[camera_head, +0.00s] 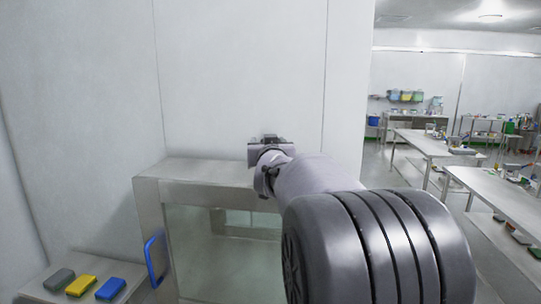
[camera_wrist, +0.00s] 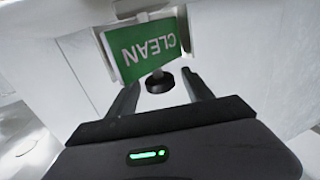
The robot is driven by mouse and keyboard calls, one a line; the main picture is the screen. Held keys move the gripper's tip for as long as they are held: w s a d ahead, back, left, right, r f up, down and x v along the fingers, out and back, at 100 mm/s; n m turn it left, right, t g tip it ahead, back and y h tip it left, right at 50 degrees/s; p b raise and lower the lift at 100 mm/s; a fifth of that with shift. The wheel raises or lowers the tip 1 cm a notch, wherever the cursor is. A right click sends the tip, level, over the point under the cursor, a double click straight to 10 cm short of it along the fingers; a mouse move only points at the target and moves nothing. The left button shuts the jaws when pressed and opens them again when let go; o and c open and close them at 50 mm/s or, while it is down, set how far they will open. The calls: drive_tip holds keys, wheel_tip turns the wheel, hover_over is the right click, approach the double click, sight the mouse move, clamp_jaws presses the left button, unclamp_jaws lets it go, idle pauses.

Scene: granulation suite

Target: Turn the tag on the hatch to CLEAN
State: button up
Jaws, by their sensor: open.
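The hatch (camera_head: 150,205) is a metal box with a glass front and a blue handle (camera_head: 155,260) at its left. In the wrist view a green tag (camera_wrist: 128,62) shows the word CLEAN, upside down in the picture. A round black knob (camera_wrist: 159,82) on a short pale stem lies at the tag's lower edge in the picture. My gripper (camera_wrist: 162,88) is open, with one finger on each side of the knob; I cannot tell whether either touches it. In the head view my gripper (camera_head: 268,145) is above the hatch top, and my arm hides the tag.
A pale wall (camera_head: 235,75) stands close behind the hatch. At lower left, grey, yellow and blue blocks (camera_head: 81,286) lie on a metal surface. Steel tables (camera_head: 425,142) with items on them stand farther off at right, with open floor between.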

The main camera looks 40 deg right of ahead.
drive_tip(key=v, duration=1.3)
drive_tip(key=shift+s+a+b, duration=0.2)
drive_tip(key=shift+b, duration=0.1)
drive_tip(key=shift+r, duration=0.1)
